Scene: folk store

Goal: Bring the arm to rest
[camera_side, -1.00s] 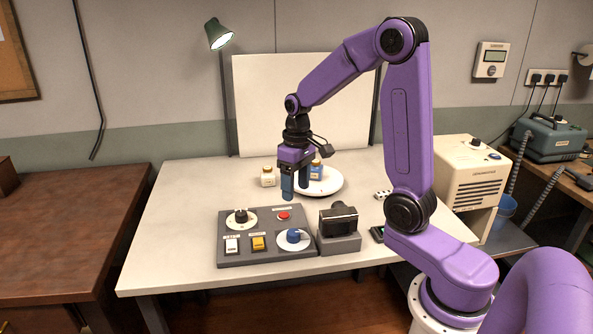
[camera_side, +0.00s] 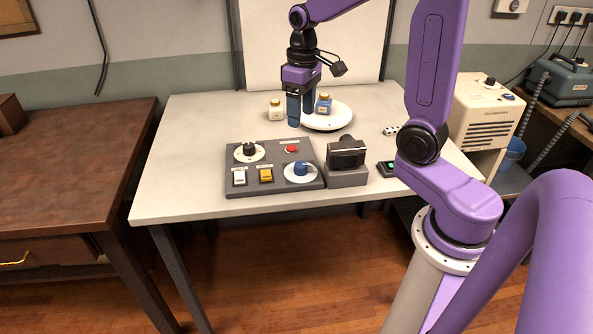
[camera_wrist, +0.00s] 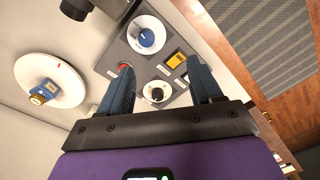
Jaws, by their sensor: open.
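My gripper (camera_side: 300,108) is open and empty, pointing down above the white table (camera_side: 190,150), behind the grey control panel. In the wrist view my gripper (camera_wrist: 160,90) shows its two blue fingers apart with nothing between them. The panel (camera_side: 272,185) carries a black knob, a red button, a white switch, a yellow switch and a blue knob. In the wrist view the panel (camera_wrist: 150,67) lies beyond the fingertips. My arm reaches in from the right.
A blue jar (camera_side: 324,104) stands on a round white plate (camera_side: 335,121) close beside my gripper. A cream jar (camera_side: 275,110) stands left of it. A camera on a grey block (camera_side: 346,178) is right of the panel. A white backboard (camera_side: 310,50) rises behind.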

